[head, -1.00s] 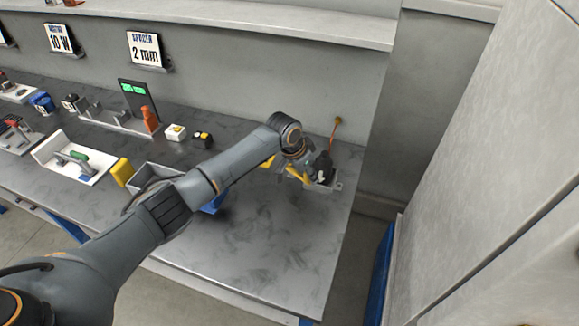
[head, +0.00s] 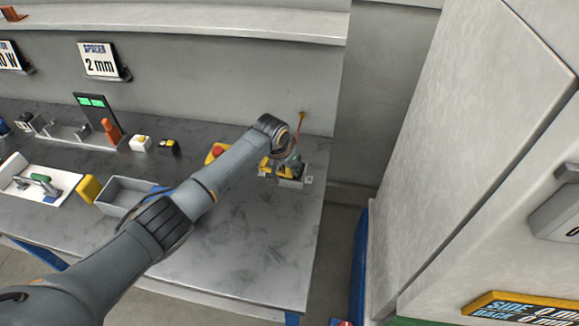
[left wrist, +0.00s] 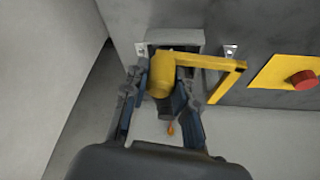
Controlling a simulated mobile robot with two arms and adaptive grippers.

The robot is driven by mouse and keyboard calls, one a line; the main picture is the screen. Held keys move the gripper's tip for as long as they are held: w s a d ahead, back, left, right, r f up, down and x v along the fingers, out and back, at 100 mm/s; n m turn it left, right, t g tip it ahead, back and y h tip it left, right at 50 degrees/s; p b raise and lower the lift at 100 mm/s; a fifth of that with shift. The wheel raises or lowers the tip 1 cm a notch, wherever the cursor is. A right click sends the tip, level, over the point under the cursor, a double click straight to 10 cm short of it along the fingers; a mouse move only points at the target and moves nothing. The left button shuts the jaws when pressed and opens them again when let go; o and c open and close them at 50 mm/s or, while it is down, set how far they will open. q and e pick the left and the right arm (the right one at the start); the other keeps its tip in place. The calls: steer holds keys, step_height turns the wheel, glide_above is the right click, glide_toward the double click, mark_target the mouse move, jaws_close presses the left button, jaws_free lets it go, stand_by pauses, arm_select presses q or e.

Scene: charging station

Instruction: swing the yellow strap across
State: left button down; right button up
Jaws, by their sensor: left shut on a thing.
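The yellow strap (left wrist: 210,62) shows in the left wrist view as a bent bar, with a thick rounded yellow end between my fingers. My left gripper (left wrist: 162,80) is shut on that rounded end, with a dark finger on each side. The bar runs right from the gripper and then bends back toward the camera. A grey bracket (left wrist: 188,38) lies beside the held end. In the head view my left gripper (head: 290,168) is at the right end of the bench, and my arm partly hides the strap (head: 264,167). My right gripper is not in view.
A red button (head: 217,151) on a yellow base sits left of the gripper. A thin orange-tipped stalk (head: 302,118) stands behind it. A grey bin (head: 118,208) and a white tray (head: 70,187) are farther left. The bench (head: 255,245) front right is clear.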

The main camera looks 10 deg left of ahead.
arm_select(q)
steer(key=c, duration=1.1)
jaws_free()
steer(key=shift+o, duration=0.2)
steer(key=v, duration=1.2)
